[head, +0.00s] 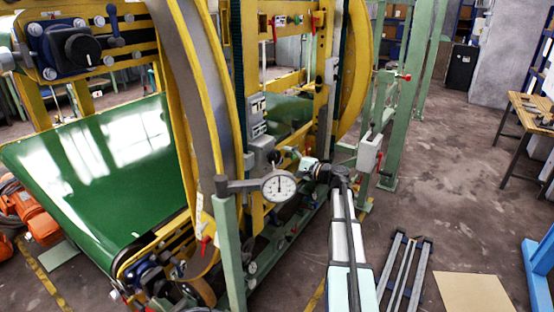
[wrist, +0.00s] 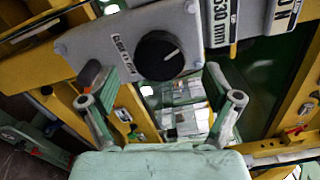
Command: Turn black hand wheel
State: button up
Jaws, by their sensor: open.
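The black hand wheel, a round black knob with a white pointer line (wrist: 160,55), is on the front of a grey box (wrist: 82,46) in the wrist view. The box carries a printed label left of the knob. My gripper (wrist: 152,80) is open, with one finger to each side of the knob and lower in the picture. The fingers look apart from the knob, and nothing is between them. In the head view my gripper (head: 290,155) is small, close to the grey box (head: 261,143) on the yellow machine frame.
A round dial gauge (head: 279,187) on a green post stands in front of the box. A large yellow ring (head: 215,90) and a green belt (head: 110,160) are to the left. Another black knob (head: 76,47) is at upper left. Floor at right is mostly open.

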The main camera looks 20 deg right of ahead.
jog(key=v, duration=0.7)
jog(key=shift+s, duration=0.2)
jog(key=shift+d, duration=0.1)
jog(key=s+a+f+n+g+h, duration=0.15)
jog(key=s+a+f+g, duration=0.35)
jog(key=f, duration=0.8)
jog(key=s+a+f+n+g+h, duration=0.1)
jog(key=s+a+f+n+g, duration=0.15)
jog(key=s+a+f, duration=0.7)
jog(key=s+a+f+n+g+h, duration=0.2)
jog(key=s+f+g, duration=0.25)
jog(key=f, duration=1.05)
jog(key=s+a+f+n+g+h, duration=0.1)
jog(key=s+a+f, duration=0.4)
jog(key=s, duration=0.7)
jog(key=s+a+f+n+g+h, duration=0.2)
jog(key=s+a+f+n+g, duration=0.2)
jog(key=s, duration=0.8)
jog(key=s+a+f+n+g+h, duration=0.2)
jog(key=s+a+f+g, duration=0.3)
jog(key=s+f, duration=0.3)
jog(key=s+a+n, duration=0.1)
jog(key=s, duration=0.3)
jog(key=shift+s, duration=0.1)
